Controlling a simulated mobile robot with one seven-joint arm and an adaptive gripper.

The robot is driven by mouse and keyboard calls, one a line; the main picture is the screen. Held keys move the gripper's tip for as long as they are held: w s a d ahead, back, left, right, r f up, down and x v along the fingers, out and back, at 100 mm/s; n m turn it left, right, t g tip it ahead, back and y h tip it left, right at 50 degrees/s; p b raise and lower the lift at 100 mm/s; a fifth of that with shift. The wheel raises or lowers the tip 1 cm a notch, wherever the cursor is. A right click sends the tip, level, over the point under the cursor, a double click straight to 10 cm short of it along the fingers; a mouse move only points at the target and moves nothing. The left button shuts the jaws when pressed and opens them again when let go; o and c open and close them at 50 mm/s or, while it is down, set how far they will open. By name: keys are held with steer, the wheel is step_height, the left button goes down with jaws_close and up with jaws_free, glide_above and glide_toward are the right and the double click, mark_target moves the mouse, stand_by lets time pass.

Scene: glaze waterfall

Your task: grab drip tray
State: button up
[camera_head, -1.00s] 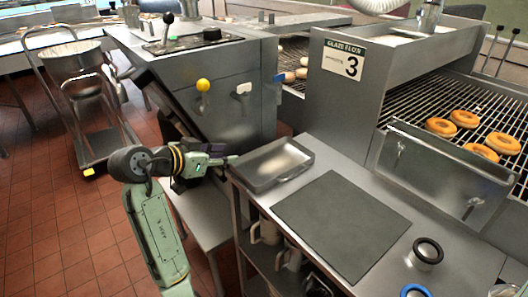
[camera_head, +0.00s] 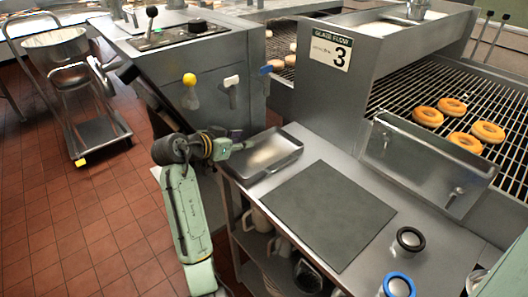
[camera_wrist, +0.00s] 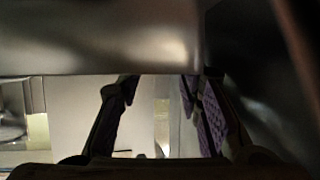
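The drip tray, a shallow grey metal tray (camera_head: 292,139), lies on the left end of the steel worktop. My gripper (camera_wrist: 160,100) is at the tray's left side. In the head view, its green and black wrist part reaches the tray's left edge, and the fingers are mostly hidden. In the wrist view, the two purple-padded fingers stand apart with a pale gap between them. A smooth grey metal surface fills the top of that view; it may be the tray, but I cannot tell. I see no clear hold on the tray.
A dark grey mat (camera_head: 330,213) covers the worktop beside the tray. Cups (camera_head: 258,218) stand on the shelf below. A wheeled cart (camera_head: 95,120) stands on the red floor at left.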

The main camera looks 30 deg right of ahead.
steer(key=shift+w+d+f, duration=0.1)
steer(key=shift+d+f, duration=0.1)
steer(key=shift+d, duration=0.05)
steer(key=shift+c, duration=0.3)
jaws_close()
steer(key=shift+r, duration=0.15)
stand_by(0.4)
